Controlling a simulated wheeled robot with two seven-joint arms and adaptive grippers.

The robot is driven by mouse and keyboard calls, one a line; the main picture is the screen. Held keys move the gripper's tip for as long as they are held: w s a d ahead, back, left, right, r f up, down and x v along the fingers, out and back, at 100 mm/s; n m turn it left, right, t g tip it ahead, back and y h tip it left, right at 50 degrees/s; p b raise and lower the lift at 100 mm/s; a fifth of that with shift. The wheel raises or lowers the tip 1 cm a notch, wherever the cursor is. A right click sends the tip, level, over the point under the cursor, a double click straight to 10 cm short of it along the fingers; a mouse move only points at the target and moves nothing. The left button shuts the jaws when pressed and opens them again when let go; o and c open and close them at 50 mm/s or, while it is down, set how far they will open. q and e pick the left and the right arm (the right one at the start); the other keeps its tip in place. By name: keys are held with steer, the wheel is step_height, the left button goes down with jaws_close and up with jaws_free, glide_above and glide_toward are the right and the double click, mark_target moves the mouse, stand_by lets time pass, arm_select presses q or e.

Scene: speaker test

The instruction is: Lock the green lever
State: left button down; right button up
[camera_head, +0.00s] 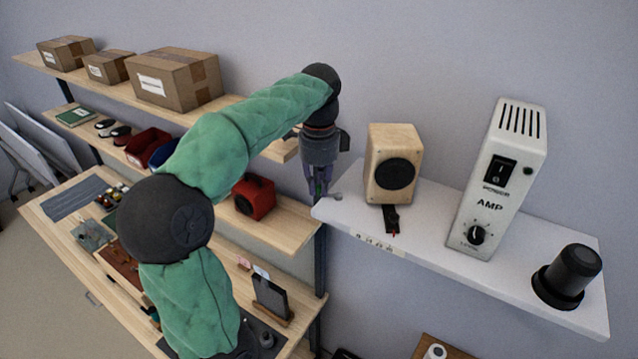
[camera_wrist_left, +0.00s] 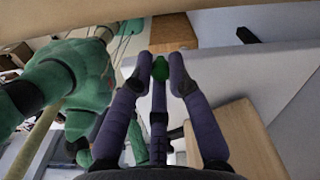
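The green lever (camera_wrist_left: 161,68) shows in the left wrist view as a small green piece between the fingertips of my left gripper (camera_wrist_left: 160,72). The fingers stand apart on either side of it, with narrow gaps that I cannot clearly judge. In the head view my left gripper (camera_head: 318,188) points down at the left end of the white shelf (camera_head: 425,240), left of the wooden speaker (camera_head: 393,165). Only a speck of green shows among its fingers there; the rest of the lever is hidden. My right gripper is not in view.
A white amp (camera_head: 500,180) and a black knob-like cylinder (camera_head: 568,277) stand further right on the shelf. A black piece (camera_head: 391,218) lies before the speaker. A red box (camera_head: 253,197) sits on the wooden shelf at left. Cardboard boxes (camera_head: 174,80) stand above.

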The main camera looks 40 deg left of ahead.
mark_target(329, 210)
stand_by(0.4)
arm_select(q)
steer(key=n, duration=0.2)
steer(key=s+d+n, duration=0.1)
steer(key=shift+s+n, duration=0.1)
steer(key=shift+n, duration=0.3)
steer(key=n, duration=0.1)
steer(key=d+n, duration=0.1)
steer(key=n, duration=0.1)
steer(key=shift+s+n, duration=0.3)
steer(key=shift+s, duration=0.1)
steer(key=n, duration=0.1)
steer(key=d+n, duration=0.1)
steer(key=n, duration=0.1)
steer(key=shift+s+d+n+p, duration=0.2)
steer(key=shift+n+p, duration=0.1)
steer(key=shift+p, duration=0.1)
steer(key=shift+d+f+n, duration=0.1)
steer(key=shift+d+n, duration=0.25)
steer(key=shift+n, duration=0.4)
steer(key=shift+d+n, duration=0.3)
steer(key=shift+n, duration=0.45)
steer(key=c, duration=1.2)
jaws_free()
